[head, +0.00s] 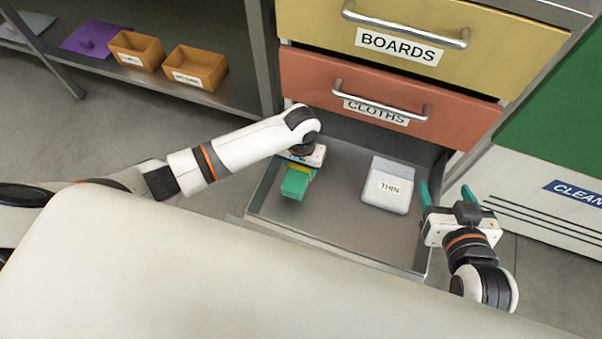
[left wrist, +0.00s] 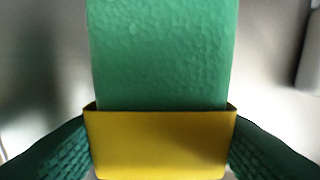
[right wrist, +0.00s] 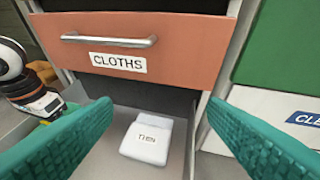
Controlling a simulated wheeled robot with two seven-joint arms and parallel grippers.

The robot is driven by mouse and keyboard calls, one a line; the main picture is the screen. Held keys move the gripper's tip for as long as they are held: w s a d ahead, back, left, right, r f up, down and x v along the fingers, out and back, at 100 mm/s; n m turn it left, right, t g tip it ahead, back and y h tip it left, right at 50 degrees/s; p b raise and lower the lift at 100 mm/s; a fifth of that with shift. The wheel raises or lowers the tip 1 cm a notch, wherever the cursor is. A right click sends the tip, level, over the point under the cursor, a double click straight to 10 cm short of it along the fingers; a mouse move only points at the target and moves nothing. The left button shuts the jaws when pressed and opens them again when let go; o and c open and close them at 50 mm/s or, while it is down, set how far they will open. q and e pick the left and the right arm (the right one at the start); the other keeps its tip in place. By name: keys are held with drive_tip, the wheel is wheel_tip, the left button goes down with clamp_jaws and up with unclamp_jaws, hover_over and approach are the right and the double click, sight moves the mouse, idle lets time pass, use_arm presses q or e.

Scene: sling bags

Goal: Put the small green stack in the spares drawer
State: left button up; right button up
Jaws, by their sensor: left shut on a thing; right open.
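The small green stack (head: 295,185) has a yellow band (left wrist: 160,145) around it. My left gripper (head: 303,168) is shut on it at the band, one finger on each side in the left wrist view. It is over the left part of the open bottom drawer (head: 335,220); I cannot tell whether the stack touches the drawer floor. The drawer's own label is not visible. A pale grey stack marked THIN (head: 388,187) lies in the drawer's right part and also shows in the right wrist view (right wrist: 148,140). My right gripper (head: 447,190) is open and empty by the drawer's right edge.
Above are a shut red CLOTHS drawer (head: 380,85) and a yellow BOARDS drawer (head: 400,20). A shelf at the upper left holds two orange boxes (head: 195,67) and a purple item (head: 95,38). A white and green unit (head: 550,190) stands at the right.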

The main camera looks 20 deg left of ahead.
use_arm(q)
wheel_tip(320, 180, down, 3)
drive_tip(key=shift+f+b, duration=0.15)
drive_tip(key=shift+b, duration=0.6)
drive_tip(key=shift+f, duration=0.15)
use_arm(e)
wheel_tip(320, 180, up, 6)
drive_tip(key=w+a+t+y, duration=0.1)
drive_tip(key=w+t, duration=0.1)
drive_tip(key=t, duration=0.2)
drive_tip(key=shift+w+a, duration=0.2)
drive_tip(key=shift+a, duration=0.15)
use_arm(q)
drive_tip(key=shift+f, duration=0.1)
drive_tip(key=o, duration=1.2)
drive_tip(key=shift+c, duration=0.2)
use_arm(e)
drive_tip(key=shift+f, duration=0.1)
